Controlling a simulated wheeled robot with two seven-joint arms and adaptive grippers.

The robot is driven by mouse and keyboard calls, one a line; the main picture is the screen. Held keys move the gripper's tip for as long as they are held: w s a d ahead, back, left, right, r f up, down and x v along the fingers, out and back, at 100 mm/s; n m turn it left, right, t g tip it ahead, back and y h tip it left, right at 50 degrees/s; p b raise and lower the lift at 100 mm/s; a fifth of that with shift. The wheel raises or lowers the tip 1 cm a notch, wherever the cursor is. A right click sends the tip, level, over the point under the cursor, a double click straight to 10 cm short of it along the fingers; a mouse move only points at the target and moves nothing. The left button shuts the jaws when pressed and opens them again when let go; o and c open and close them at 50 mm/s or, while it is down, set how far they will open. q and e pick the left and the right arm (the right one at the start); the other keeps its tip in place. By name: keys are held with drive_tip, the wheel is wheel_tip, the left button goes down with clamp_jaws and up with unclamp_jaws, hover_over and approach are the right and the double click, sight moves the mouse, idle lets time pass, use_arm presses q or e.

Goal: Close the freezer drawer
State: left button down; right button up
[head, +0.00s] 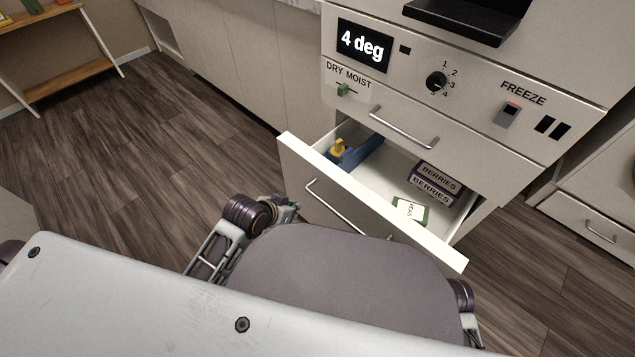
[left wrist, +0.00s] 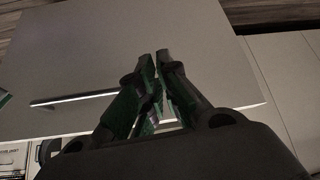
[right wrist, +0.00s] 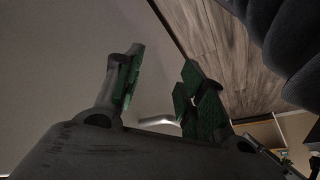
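The freezer drawer (head: 307,190) is pulled out from the white appliance in the head view, with its top open. A bar handle (head: 334,206) runs across its front, partly hidden by my body. The left wrist view shows a grey front panel (left wrist: 190,45) with a bar handle (left wrist: 75,98). My left gripper (left wrist: 156,57) is in front of that panel, fingers together with nothing seen between them. In the head view it is near the drawer's left front (head: 287,207). My right gripper (right wrist: 158,75) is open and empty beside a panel, a handle (right wrist: 158,120) behind its fingers.
The drawer holds berries boxes (head: 433,187), a peas pack (head: 409,210) and a blue item with a yellow part (head: 352,150). A closed drawer with a handle (head: 403,130) sits above. A shelf (head: 60,65) stands far left. Wood floor (head: 150,140) at left is clear.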

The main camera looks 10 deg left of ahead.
use_arm(q)
drive_tip(key=w+a+r+m+t+y, duration=0.3)
drive_tip(key=w+a+m+t, duration=0.65)
drive_tip(key=w+a, duration=1.3)
drive_tip(key=s+d+f+m+g+h, duration=0.1)
drive_tip(key=s+d+m+g+h, duration=1.1)
drive_tip(key=m, duration=0.8)
drive_tip(key=s+d+h, duration=0.3)
drive_tip(key=s+h, duration=0.2)
drive_tip(key=s, duration=0.1)
drive_tip(key=shift+d+f+h, duration=0.25)
drive_tip(key=shift+d+h, duration=0.15)
